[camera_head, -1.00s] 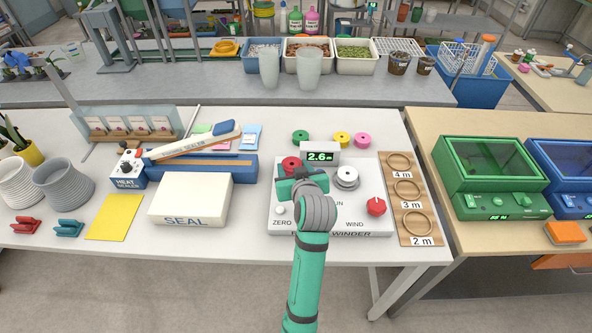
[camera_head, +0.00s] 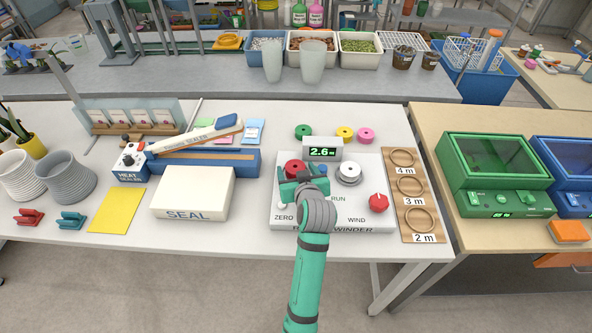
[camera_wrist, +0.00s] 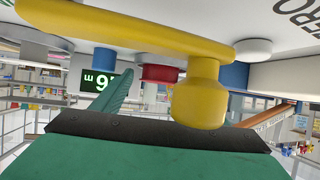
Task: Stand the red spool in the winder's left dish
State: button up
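The red spool (camera_head: 293,166) is at the left dish position of the white winder (camera_head: 352,218); the dish is hidden beneath it. It also shows in the inverted wrist view (camera_wrist: 160,73), apart from the nearest gripper parts. My green gripper (camera_head: 302,186) is just in front of the spool, low over the winder's left half. One green finger (camera_wrist: 115,92) shows in the wrist view; the finger gap is not clear. A yellow bar with a rounded knob (camera_wrist: 200,98) lies close to the wrist camera. A silver spool-like part (camera_head: 348,174) sits on the winder's right.
The winder's display (camera_head: 322,152) reads 2.6 behind the spool. A red knob (camera_head: 379,203) is at its right. Green (camera_head: 303,132), yellow (camera_head: 345,134) and pink (camera_head: 366,136) spools lie behind it. The white SEAL box (camera_head: 194,193) and a ring board (camera_head: 410,190) flank it.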

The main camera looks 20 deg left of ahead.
jog(key=shift+r, duration=0.2)
jog(key=v, duration=1.2)
jog(key=shift+f, duration=0.1)
